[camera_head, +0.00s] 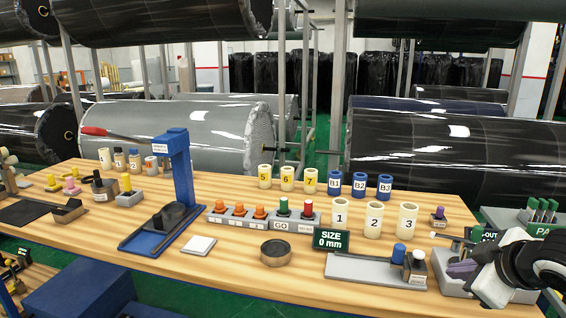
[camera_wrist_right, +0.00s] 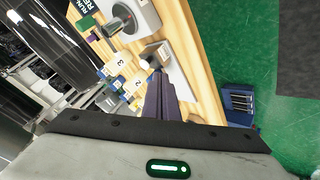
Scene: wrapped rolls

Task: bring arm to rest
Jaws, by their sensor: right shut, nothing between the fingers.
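My right arm comes in from the right edge in the head view. My left arm and gripper are not in view.
Near the right gripper stand the grey slide gauge (camera_head: 365,271), white cups (camera_head: 373,220) and a green PA holder (camera_head: 540,215). A blue lever press (camera_head: 179,170) and a button row (camera_head: 262,220) stand further left. Large wrapped rolls (camera_head: 450,150) lie behind.

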